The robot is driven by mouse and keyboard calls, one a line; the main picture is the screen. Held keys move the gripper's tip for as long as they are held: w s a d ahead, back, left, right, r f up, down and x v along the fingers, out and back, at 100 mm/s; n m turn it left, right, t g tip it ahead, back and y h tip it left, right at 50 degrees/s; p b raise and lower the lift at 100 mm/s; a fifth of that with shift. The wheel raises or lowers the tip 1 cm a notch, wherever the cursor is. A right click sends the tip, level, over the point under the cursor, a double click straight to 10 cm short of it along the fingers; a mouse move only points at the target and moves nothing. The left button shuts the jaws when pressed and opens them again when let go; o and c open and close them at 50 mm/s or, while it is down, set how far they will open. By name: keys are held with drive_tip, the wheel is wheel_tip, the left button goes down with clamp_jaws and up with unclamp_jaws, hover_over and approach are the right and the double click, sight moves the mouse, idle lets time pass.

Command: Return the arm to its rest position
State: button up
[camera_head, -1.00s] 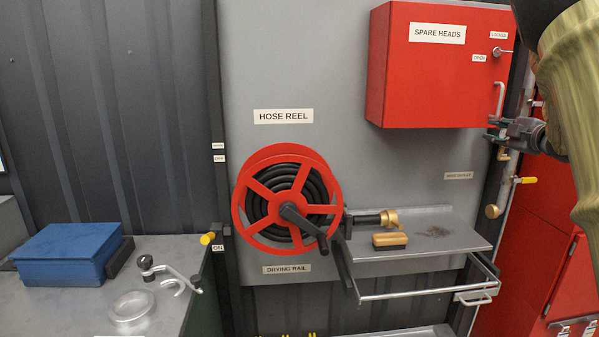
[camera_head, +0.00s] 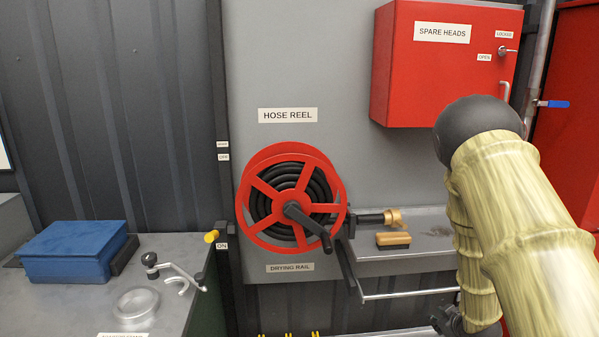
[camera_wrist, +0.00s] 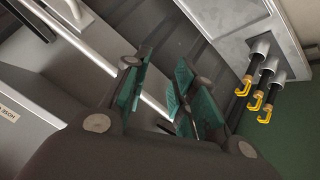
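My arm (camera_head: 515,215) shows on the right of the head view, bent with its black elbow up in front of the shelf and below the red cabinet. Part of my gripper (camera_head: 452,320) shows low at the bottom edge there. In the wrist view my gripper (camera_wrist: 160,88) has its green-padded fingers apart, with a clear gap and nothing held between them. A pale bar lies behind the fingers in that view; I see no clear contact.
The red SPARE HEADS cabinet (camera_head: 445,65), hose reel (camera_head: 291,198) and shelf (camera_head: 430,245) are on the wall. A brush (camera_head: 393,239) lies on the shelf. A blue box (camera_head: 72,253) stands on the left bench. Yellow hooks (camera_wrist: 256,100) show right of my gripper.

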drive_tip(key=s+a+f+m+g, duration=0.25)
drive_tip(key=s+a+f, duration=0.25)
drive_tip(key=s+f, duration=0.5)
drive_tip(key=s+a+f+m+g, duration=0.1)
drive_tip(key=s+a+f+g, duration=0.35)
drive_tip(key=s, duration=0.85)
drive_tip(key=s+a+f+g, duration=0.1)
drive_tip(key=s+a+f, duration=0.1)
drive_tip(key=s, duration=0.5)
drive_tip(key=s+a+f+m+g, duration=0.1)
drive_tip(key=s+a+f, duration=0.1)
drive_tip(key=s+a, duration=0.2)
drive_tip(key=s+a+f+m, duration=0.1)
drive_tip(key=s+a+f, duration=0.1)
drive_tip(key=s, duration=0.8)
drive_tip(key=shift+s+a+f+g+y, duration=0.15)
drive_tip(key=shift+s+a+g+y, duration=0.15)
drive_tip(key=shift+a+g, duration=0.15)
drive_tip(key=shift+m, duration=0.25)
